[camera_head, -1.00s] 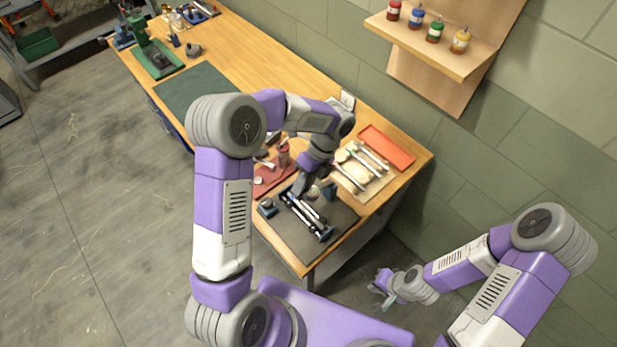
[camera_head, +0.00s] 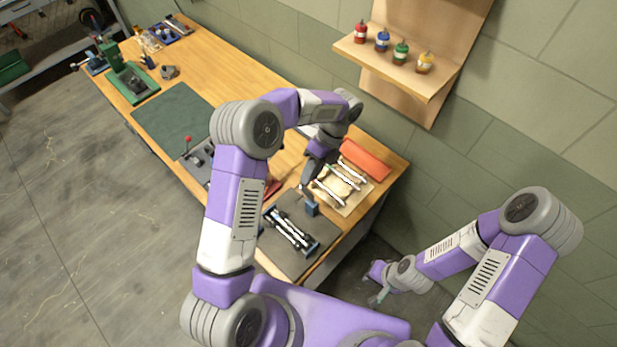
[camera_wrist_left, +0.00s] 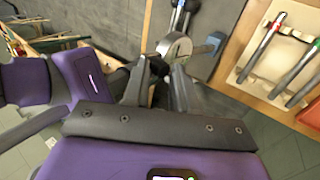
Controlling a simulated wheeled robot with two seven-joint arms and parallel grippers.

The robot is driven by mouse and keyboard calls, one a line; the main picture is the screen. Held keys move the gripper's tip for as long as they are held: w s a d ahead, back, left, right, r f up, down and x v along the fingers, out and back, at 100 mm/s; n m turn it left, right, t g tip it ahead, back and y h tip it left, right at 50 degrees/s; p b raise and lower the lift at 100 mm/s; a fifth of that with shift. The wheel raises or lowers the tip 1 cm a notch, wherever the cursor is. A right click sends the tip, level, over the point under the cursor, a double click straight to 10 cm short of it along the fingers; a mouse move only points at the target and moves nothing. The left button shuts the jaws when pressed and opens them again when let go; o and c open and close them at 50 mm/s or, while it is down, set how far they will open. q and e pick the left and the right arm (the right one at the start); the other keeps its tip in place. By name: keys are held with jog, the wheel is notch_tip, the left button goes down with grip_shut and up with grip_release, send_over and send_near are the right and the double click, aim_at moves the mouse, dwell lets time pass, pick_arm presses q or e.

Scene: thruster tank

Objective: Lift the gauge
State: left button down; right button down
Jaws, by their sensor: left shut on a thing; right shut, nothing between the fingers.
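The gauge, with a round pale body (camera_wrist_left: 176,48), sits at the fingertips of my left gripper (camera_wrist_left: 163,66) in the left wrist view. A blue-grey block-like part (camera_wrist_left: 212,44) shows just to its right; I cannot tell whether it belongs to the gauge. In the head view my left gripper (camera_head: 306,188) is shut over the dark mat's right part, with a blue piece (camera_head: 311,208) just below it. The fingers and wrist hide most of the gauge there. My right gripper (camera_head: 378,297) is shut and empty, off the table at lower right.
A blue-ended fixture with silver rods (camera_head: 291,231) lies on the dark mat (camera_head: 283,263). A tan tray with long tools (camera_head: 354,205) and an orange-red tray (camera_head: 365,160) lie to the right. A wall shelf (camera_head: 430,87) holds several bottles. The green mat (camera_head: 170,118) is clear.

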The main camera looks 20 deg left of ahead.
pick_arm(q)
jog(key=shift+w+d+f, duration=0.25)
jog(key=shift+w+f, duration=0.05)
jog(key=shift+f, duration=0.25)
jog(key=shift+w+d+f, duration=0.2)
jog(key=shift+w+f, duration=0.1)
jog(key=shift+f, duration=0.2)
jog(key=c, duration=1.1)
grip_release()
jog(key=shift+f, duration=0.1)
jog(key=o, duration=0.4)
jog(key=shift+w, duration=0.3)
jog(key=shift+c, duration=0.4)
jog(key=shift+s, duration=0.1)
jog(key=shift+c, duration=0.2)
